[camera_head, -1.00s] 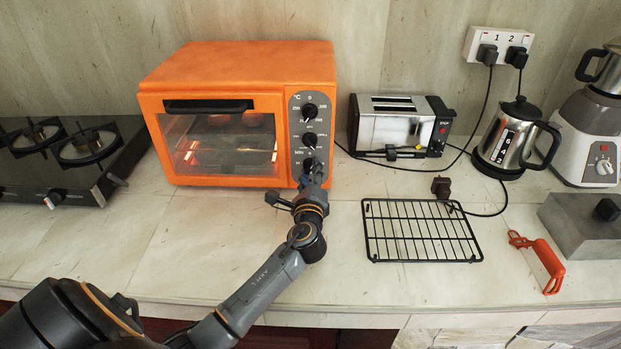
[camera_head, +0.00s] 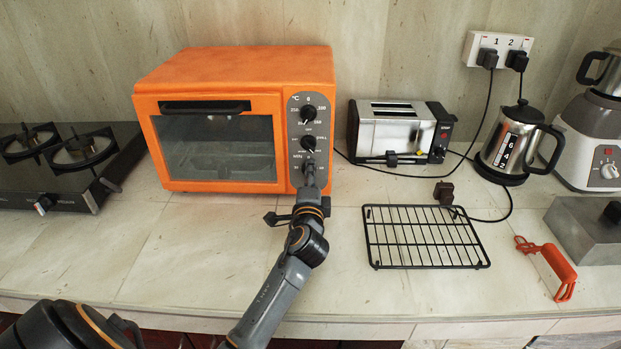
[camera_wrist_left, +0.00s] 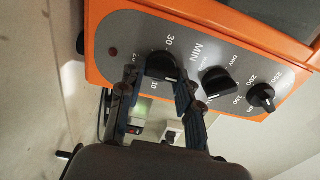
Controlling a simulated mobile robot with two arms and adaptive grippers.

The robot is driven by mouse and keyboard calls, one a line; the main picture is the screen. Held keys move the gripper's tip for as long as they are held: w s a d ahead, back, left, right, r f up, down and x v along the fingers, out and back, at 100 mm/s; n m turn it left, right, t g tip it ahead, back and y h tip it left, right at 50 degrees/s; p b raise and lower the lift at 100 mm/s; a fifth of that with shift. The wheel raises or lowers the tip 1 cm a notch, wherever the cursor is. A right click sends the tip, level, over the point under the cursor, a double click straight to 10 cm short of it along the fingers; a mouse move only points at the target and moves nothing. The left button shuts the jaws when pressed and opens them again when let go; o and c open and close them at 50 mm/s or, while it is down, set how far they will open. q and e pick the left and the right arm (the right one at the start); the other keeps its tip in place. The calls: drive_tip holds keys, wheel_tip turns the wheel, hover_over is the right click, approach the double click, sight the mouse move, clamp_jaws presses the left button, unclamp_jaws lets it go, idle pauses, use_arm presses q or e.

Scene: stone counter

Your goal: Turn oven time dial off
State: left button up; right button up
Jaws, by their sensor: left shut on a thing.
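The orange oven (camera_head: 220,80) stands against the wall. Its grey panel carries three black dials. The time dial (camera_wrist_left: 162,65), marked MIN, is the lowest and is mostly hidden behind my gripper in the head view. The function dial (camera_head: 309,144) is in the middle and the temperature dial (camera_head: 308,113) is on top. My left gripper (camera_head: 310,180) is at the time dial; in the left wrist view its fingers (camera_wrist_left: 155,92) are on either side of it, shut on it. The oven window (camera_head: 220,145) is dark inside. My right gripper is not in view.
A toaster (camera_head: 390,130) stands right of the oven, with a kettle (camera_head: 511,145) farther right. A hob (camera_head: 62,165) is at the left.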

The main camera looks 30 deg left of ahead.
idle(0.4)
use_arm(q)
drive_tip(key=o, duration=1.2)
drive_tip(key=shift+c, duration=0.2)
drive_tip(key=shift+s, duration=0.1)
drive_tip(key=v, duration=1.2)
